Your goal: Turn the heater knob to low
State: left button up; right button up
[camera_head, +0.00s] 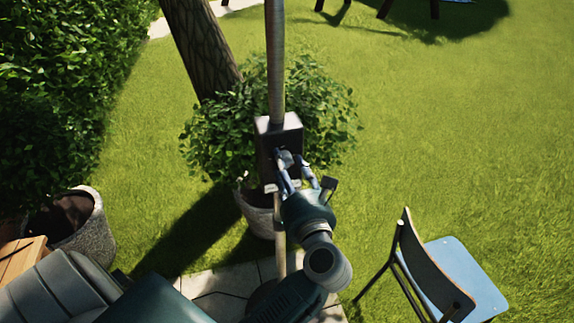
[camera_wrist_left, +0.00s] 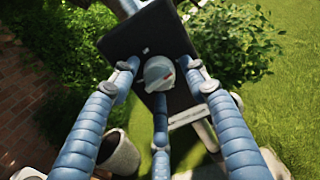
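The heater's black control box (camera_head: 265,143) is mounted on an upright metal pole in front of a leafy bush. Its round grey knob (camera_head: 284,158) is on the face towards my gripper. In the left wrist view the knob (camera_wrist_left: 158,73) is near the centre, with a small orange-red mark at its right side. My left gripper (camera_head: 298,178) is right in front of the box. In the wrist view its blue fingers (camera_wrist_left: 158,78) are spread to the left, right and below the knob, with slight gaps showing; contact is not clear. My right gripper does not show.
The heater pole (camera_head: 275,60) rises above the box. A planter (camera_head: 258,215) with the bush stands behind it. A blue-seated chair (camera_head: 455,280) is at the lower right, a stone pot (camera_head: 88,235) at the left. Open grass lies to the right.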

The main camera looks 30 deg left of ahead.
pick_arm(q)
jog(key=c, duration=0.8)
jog(key=shift+f+m, duration=0.15)
jog(key=shift+m, duration=0.95)
jog(key=o, duration=1.2)
jog(key=shift+c, duration=0.2)
